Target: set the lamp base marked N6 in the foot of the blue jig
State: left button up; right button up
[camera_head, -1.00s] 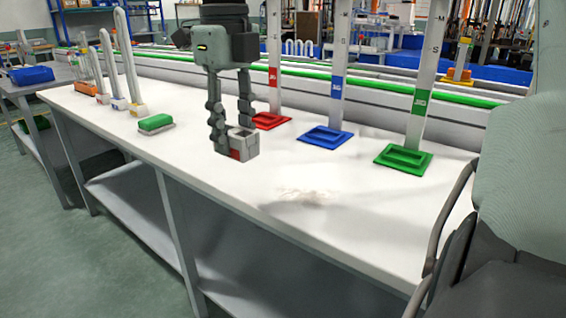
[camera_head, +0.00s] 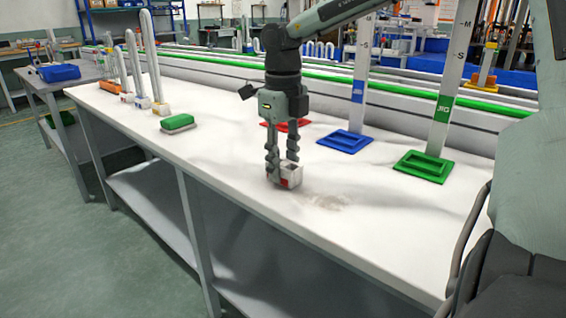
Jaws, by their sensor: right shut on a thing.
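My right gripper (camera_head: 282,168) is shut on a small white and grey lamp base (camera_head: 293,177) with a red patch. It holds the base upright, low over the white table; whether they touch cannot be told. No mark is readable on the base. The blue jig (camera_head: 359,85) is a tall pale upright with a blue label and a rectangular blue foot (camera_head: 345,144), empty, behind and right of the gripper. My left gripper is not in view.
A red jig foot (camera_head: 300,124) is partly hidden behind my right gripper. A green jig foot (camera_head: 424,168) stands right of the blue one. The table (camera_head: 385,215) is clear in front.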

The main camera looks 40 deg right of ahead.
aim_at(283, 163)
jog(key=o, duration=1.2)
jog(key=shift+c, duration=0.2)
jog(key=shift+r, duration=0.1)
notch_tip(283, 163, up, 12)
jog(key=shift+p, duration=0.3)
